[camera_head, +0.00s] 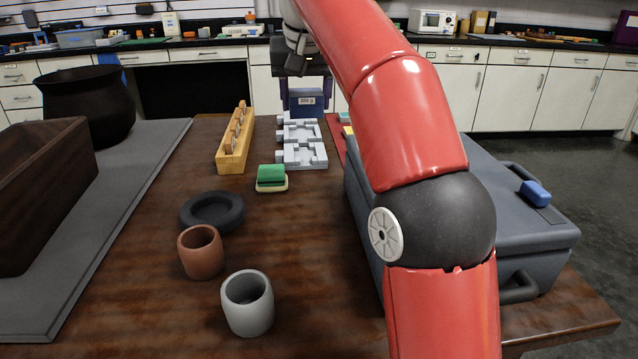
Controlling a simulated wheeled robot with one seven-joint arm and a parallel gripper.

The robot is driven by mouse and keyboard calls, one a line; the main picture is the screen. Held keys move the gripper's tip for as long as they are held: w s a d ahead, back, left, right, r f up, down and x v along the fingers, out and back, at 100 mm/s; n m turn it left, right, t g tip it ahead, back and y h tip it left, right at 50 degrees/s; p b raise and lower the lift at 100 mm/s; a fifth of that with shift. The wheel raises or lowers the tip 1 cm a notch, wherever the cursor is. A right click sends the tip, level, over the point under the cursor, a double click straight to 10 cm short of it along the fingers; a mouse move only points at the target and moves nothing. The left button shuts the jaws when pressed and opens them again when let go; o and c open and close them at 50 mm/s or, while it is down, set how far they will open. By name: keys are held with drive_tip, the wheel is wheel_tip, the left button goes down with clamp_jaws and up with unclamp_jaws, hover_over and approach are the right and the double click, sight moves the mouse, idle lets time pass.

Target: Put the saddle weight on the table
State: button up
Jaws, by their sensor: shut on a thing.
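The saddle weight (306,111) is a dark blue block with a pale label that seems to read 200 g. My gripper (306,91) is shut on it, with one dark finger at each side. The weight is near the far end of the brown wooden table (150,255), just behind a pale grey slotted fixture (303,157). I cannot tell whether its underside touches the table or hangs above it, since the fixture partly hides the lower edge.
My red arm crosses the right side and hides part of a grey case (480,200). A yellow rack (233,150), green-topped sponge (271,176), black ring (212,212), brown cup (201,258) and grey cup (249,312) stand left of centre. A wooden box (40,195) and dark pot (88,105) are far left.

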sight(307, 194)
wheel_tip(307, 194, down, 18)
drive_tip(key=b, duration=0.7)
drive_tip(key=shift+r, duration=0.1)
drive_tip(key=o, duration=1.2)
